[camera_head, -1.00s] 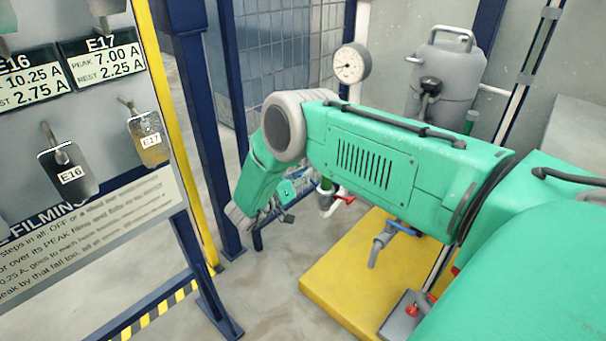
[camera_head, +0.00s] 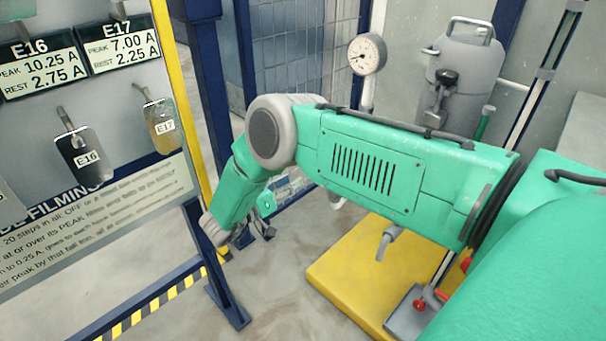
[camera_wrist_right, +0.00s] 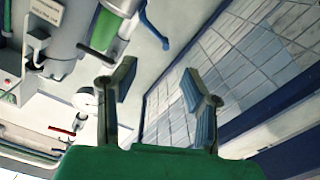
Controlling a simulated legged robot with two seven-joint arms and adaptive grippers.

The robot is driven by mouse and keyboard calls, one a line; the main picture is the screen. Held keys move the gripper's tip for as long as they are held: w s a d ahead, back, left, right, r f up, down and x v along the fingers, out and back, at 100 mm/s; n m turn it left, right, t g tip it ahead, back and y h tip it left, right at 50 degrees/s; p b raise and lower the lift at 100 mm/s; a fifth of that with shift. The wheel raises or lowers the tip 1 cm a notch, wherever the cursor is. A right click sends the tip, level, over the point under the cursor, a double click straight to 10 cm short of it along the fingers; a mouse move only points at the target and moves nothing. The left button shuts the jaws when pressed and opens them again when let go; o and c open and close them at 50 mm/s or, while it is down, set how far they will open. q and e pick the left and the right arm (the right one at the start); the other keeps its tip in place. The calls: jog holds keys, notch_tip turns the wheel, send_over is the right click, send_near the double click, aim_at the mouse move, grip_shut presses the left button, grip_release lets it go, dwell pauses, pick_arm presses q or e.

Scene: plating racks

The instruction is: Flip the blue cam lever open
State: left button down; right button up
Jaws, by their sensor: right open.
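A blue lever (camera_wrist_right: 153,27), which looks like the cam lever, shows in the right wrist view at the top, beside a fitting with a green band (camera_wrist_right: 106,30). I cannot make it out in the head view, where my right arm covers that area. My right gripper (camera_wrist_right: 157,88) is open and empty, its two fingers apart below the lever in the wrist picture and not touching it. In the head view the right gripper (camera_head: 258,230) hangs low at the end of the green arm, partly hidden by it. My left gripper is not in view.
A yellow platform (camera_head: 345,275) stands on the floor under my right arm. A grey tank (camera_head: 455,85) and a pressure gauge (camera_head: 367,54) are behind the arm. A board with hanging tags (camera_head: 110,110) and a blue frame post (camera_head: 205,100) stand at left.

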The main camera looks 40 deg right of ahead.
jog(key=shift+s+a, duration=0.1)
jog(key=shift+a, duration=1.05)
jog(key=shift+n, duration=0.6)
jog(key=d, duration=0.4)
jog(key=w+d+b, duration=0.1)
jog(key=d, duration=0.8)
jog(key=shift+w+f+b, duration=0.15)
jog(key=shift+w+b, duration=0.1)
jog(key=shift+b, duration=0.15)
jog(key=shift+a, duration=0.1)
grip_shut()
